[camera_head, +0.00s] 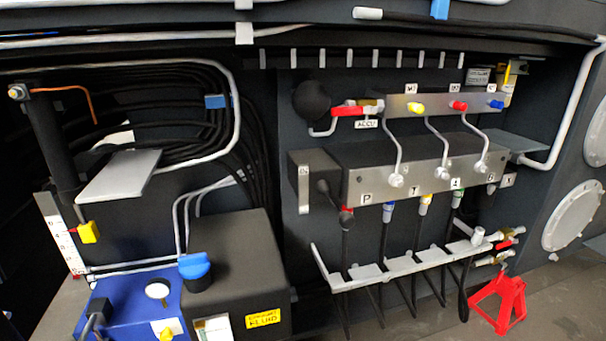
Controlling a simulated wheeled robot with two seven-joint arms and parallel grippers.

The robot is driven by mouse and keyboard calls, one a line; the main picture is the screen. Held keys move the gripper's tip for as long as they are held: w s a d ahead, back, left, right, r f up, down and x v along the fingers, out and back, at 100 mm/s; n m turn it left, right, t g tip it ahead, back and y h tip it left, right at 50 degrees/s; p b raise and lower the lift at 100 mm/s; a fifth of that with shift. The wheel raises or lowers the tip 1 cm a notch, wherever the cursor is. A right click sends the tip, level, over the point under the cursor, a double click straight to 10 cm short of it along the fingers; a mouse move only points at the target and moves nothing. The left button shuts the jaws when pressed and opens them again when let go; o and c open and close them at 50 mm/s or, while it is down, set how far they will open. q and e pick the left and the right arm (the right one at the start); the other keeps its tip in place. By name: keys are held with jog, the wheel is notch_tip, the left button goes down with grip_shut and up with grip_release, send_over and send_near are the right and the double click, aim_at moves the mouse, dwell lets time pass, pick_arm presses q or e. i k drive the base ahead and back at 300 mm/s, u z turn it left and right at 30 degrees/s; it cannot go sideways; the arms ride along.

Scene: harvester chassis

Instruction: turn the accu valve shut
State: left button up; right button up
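The accu valve (371,104) is a small brass-coloured valve on the upper part of the dark panel, left of the upper metal block. Its red lever handle (348,110) lies about level and points left. A white label (366,124) reading "ACCU" sits just below it. A grey pipe (322,130) runs below the handle's left end, close to a black round accumulator (311,100). Neither of my grippers is in view, and nothing covers the valve.
The upper block (440,103) carries yellow, red and blue knobs. A larger metal block (420,175) with curved pipes sits below. A grey shelf plate (118,176) juts out at left. A blue tank (130,300) and a red stand (499,300) are low down.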

aim_at(355, 111)
jog(key=z, duration=2.45)
jog(key=k, duration=0.8)
jog(key=u, duration=1.4)
